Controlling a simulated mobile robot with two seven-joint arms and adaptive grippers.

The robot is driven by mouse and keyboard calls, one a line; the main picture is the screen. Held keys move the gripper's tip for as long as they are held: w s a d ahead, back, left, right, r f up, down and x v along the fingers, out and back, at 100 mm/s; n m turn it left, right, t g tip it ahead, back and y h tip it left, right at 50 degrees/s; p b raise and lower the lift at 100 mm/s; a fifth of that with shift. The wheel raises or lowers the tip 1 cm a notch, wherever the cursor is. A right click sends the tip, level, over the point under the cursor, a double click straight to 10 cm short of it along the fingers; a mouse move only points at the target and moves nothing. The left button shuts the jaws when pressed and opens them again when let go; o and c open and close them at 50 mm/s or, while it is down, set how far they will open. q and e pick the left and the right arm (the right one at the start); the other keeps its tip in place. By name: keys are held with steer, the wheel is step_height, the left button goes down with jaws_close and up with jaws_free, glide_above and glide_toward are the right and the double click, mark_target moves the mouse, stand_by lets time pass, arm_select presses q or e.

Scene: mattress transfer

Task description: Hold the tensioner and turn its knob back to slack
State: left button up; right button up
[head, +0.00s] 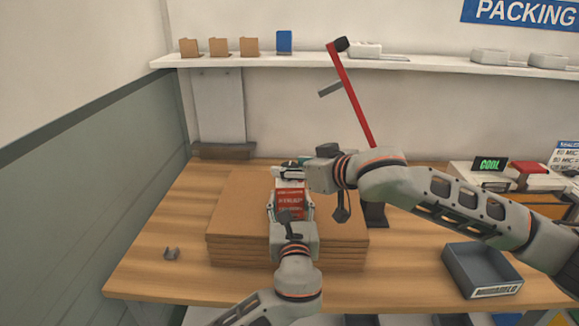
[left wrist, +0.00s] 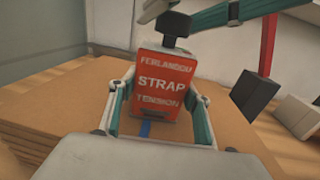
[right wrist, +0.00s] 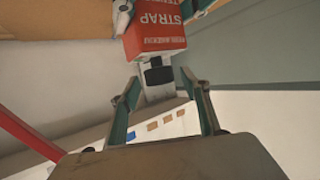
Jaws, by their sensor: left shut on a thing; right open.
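The strap tensioner is a red box with white lettering (head: 290,203), upright above the cardboard stack (head: 240,215). In the left wrist view the tensioner (left wrist: 165,85) stands between the fingers of my left gripper (left wrist: 160,108), which is shut on its sides. Its black knob (left wrist: 173,25) is on top. My right gripper (head: 284,172) reaches in from the right at the tensioner's top. In the right wrist view its open fingers (right wrist: 160,85) are spread on either side of the black knob (right wrist: 158,74). Contact with the knob cannot be told. A blue strip (left wrist: 146,130) shows below the box.
A red bar (head: 352,100) rises behind my right arm. A black stand (head: 376,214) is right of the stack. A white shelf (head: 430,63) runs along the wall.

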steer(key=shift+x, duration=0.75)
steer(key=c, duration=1.1)
